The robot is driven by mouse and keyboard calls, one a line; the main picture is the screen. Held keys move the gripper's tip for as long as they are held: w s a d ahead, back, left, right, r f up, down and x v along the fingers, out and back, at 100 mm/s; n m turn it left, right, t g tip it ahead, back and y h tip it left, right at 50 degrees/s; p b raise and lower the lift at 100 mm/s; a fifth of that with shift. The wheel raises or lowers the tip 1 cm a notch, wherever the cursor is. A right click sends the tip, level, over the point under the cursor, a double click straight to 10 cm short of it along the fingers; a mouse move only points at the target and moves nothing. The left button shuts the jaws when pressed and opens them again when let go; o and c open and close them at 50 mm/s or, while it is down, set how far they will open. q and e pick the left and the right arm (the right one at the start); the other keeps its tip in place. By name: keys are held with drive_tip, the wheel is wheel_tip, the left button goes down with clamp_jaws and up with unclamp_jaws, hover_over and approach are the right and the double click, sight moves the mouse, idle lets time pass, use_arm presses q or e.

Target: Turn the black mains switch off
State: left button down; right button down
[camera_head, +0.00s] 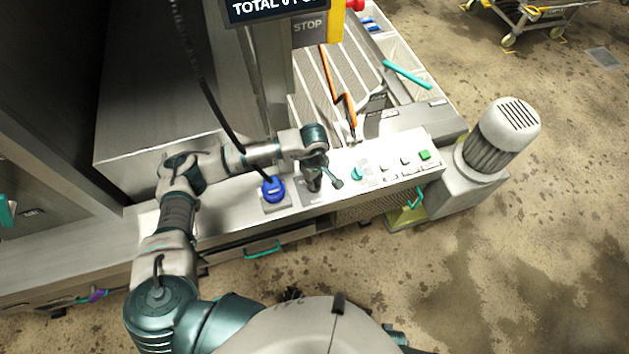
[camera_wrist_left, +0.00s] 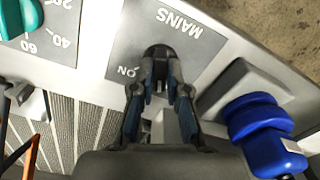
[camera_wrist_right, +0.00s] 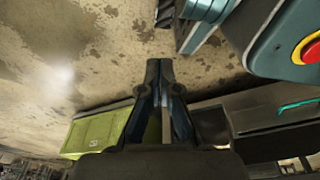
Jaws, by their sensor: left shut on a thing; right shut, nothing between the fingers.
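The black mains switch (camera_wrist_left: 158,52) sits on a grey plate marked MAINS and ON in the left wrist view. My left gripper (camera_wrist_left: 160,85) is shut on the switch, with a finger on each side of it. In the head view my left gripper (camera_head: 314,182) reaches down to the panel, and the arm hides most of the switch there. The OFF mark is hidden behind the gripper. My right gripper (camera_wrist_right: 160,75) is shut and empty, pointing at open floor, away from the panel.
A blue plug (camera_head: 273,189) stands on the panel left of the switch. A teal knob (camera_head: 357,173) and a green button (camera_head: 425,155) lie to the right. A motor (camera_head: 500,135) stands at the panel's right end. The front floor is clear.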

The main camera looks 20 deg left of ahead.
use_arm(q)
drive_tip(key=shift+w+r+n+b, duration=0.1)
drive_tip(key=shift+n+b, duration=0.25)
drive_tip(key=shift+n, duration=1.85)
use_arm(e)
drive_tip(key=shift+w+a+r, duration=0.15)
drive_tip(key=shift+w+r, duration=0.65)
drive_tip(key=shift+w, duration=0.05)
drive_tip(key=shift+w+r, duration=0.1)
use_arm(q)
drive_tip(key=c, duration=1.2)
unclamp_jaws()
drive_tip(key=shift+o, duration=0.2)
wheel_tip(320, 180, up, 12)
